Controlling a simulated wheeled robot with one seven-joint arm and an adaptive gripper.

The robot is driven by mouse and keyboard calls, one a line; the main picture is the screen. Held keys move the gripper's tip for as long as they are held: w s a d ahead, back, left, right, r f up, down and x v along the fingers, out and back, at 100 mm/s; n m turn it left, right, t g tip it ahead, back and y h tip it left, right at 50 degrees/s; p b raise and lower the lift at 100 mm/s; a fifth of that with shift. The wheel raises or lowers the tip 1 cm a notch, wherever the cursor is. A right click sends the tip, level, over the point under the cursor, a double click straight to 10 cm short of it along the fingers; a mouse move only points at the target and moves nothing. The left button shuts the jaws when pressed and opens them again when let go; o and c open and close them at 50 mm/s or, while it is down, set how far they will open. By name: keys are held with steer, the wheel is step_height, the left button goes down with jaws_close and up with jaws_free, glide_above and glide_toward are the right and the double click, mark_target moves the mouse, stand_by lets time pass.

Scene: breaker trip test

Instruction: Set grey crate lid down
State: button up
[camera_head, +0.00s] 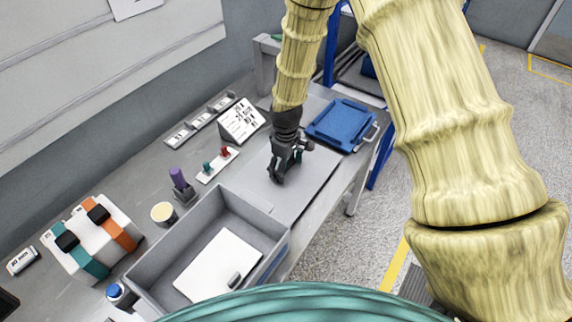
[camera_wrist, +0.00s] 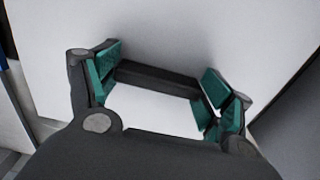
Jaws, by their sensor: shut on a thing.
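The grey crate lid (camera_head: 312,172) is a flat grey panel beneath my gripper (camera_head: 278,176), beyond the open grey crate. It looks level and at or close to the bench top; I cannot tell whether it touches. In the wrist view, my gripper (camera_wrist: 158,88) has its teal pads at either end of a dark bar (camera_wrist: 155,80), seemingly the lid's handle, above a pale surface. My gripper is shut on the lid, though the exact contact is partly hidden. The open grey crate (camera_head: 137,277) holds a white panel (camera_head: 217,262) with a small grey part on it.
A blue tray or lid (camera_head: 341,122) with a handle lies just beyond, right of my gripper. A white label stand (camera_head: 241,120), a small switch board (camera_head: 217,165), a purple-topped item (camera_head: 180,180) and a cup (camera_head: 163,213) stand left. White breaker blocks (camera_head: 92,240) stand front left.

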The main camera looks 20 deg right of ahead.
steer(key=shift+w+f, duration=0.15)
steer(key=shift+f, duration=0.05)
steer(key=shift+f, duration=0.1)
steer(key=o, duration=1.1)
steer(key=shift+r+b, duration=1.65)
steer(key=shift+r, duration=4.55)
